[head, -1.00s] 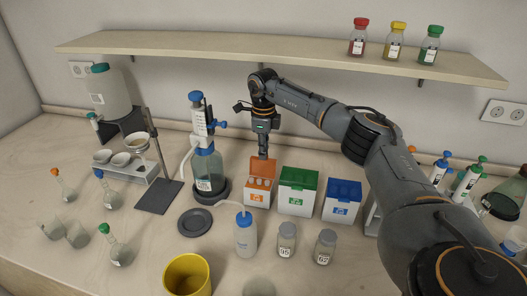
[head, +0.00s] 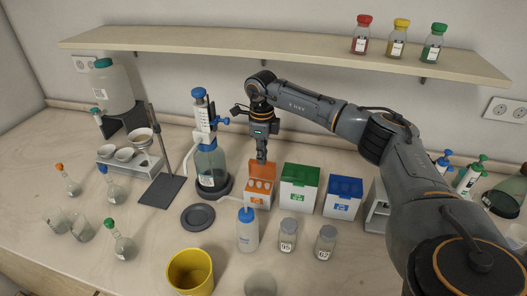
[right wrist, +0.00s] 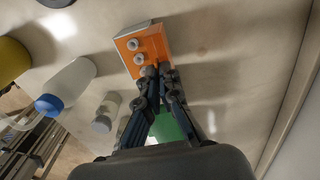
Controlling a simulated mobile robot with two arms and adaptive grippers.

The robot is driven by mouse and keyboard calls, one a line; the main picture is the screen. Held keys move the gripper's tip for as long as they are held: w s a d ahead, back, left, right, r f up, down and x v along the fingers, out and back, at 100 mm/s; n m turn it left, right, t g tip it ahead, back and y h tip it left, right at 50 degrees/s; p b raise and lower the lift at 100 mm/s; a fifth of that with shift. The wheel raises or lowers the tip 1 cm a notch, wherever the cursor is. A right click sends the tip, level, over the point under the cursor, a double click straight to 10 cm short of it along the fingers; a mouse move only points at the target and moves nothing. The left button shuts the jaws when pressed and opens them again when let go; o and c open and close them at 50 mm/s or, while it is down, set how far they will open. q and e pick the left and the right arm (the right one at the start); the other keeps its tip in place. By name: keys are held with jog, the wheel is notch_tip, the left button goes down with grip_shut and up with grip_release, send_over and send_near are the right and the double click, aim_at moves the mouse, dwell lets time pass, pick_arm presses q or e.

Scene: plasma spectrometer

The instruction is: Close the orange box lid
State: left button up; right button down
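The orange box (head: 257,200) stands on the bench with its orange lid (head: 267,170) raised at the back. Several white-capped vials show inside it. The box also shows in the right wrist view (right wrist: 142,46), open side toward the camera, with some vials. My right gripper (head: 262,158) points down at the raised lid from above and behind. In the right wrist view its fingers (right wrist: 159,71) converge with tips close together beside the box edge, and nothing is seen held. Whether they touch the lid is hard to tell. My left gripper is not in view.
A green-lidded box (head: 299,196) and a blue-lidded box (head: 341,208) stand to the right. A bottle with a blue dispenser (head: 210,165) is close on the left. A wash bottle (head: 246,235) and two jars stand in front. The shelf (head: 290,53) runs above.

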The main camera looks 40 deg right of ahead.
jog(key=shift+s+a+f, duration=0.35)
jog(key=shift+s+a, duration=0.15)
dwell(0.3)
jog(key=c, duration=1.5)
grip_release()
jog(key=r, duration=1.2)
jog(key=shift+w+r, duration=0.1)
jog(key=shift+w, duration=0.15)
